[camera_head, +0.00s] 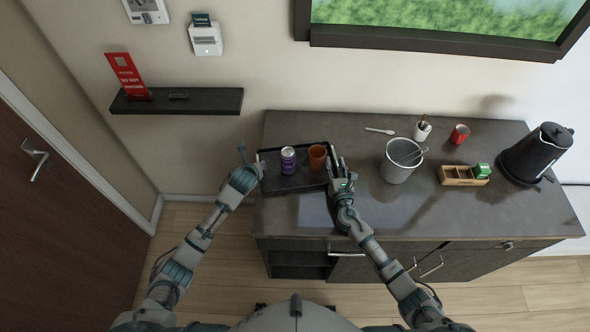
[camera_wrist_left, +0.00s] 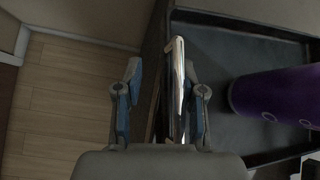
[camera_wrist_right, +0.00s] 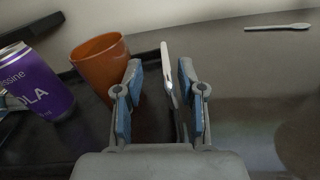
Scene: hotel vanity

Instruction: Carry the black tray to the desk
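The black tray (camera_head: 300,183) lies on the dark counter, holding a purple can (camera_head: 288,160) and an orange cup (camera_head: 317,157). A metal handle (camera_wrist_left: 178,75) shows at its edge in the left wrist view, and another handle (camera_wrist_right: 168,72) in the right wrist view. My left gripper (camera_wrist_left: 162,72) is open at the tray's left edge, fingers on either side of the handle, the right finger closer to it. My right gripper (camera_wrist_right: 160,70) is open at the tray's right edge, with the handle between its fingers. Contact with either handle is unclear.
On the counter (camera_head: 440,215), right of the tray, stand a metal bucket (camera_head: 398,165), a white cup (camera_head: 422,131), a red cup (camera_head: 459,134), a wooden box (camera_head: 458,177) and a black kettle (camera_head: 535,155). A spoon (camera_head: 380,131) lies behind. A wall shelf (camera_head: 205,101) is at upper left.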

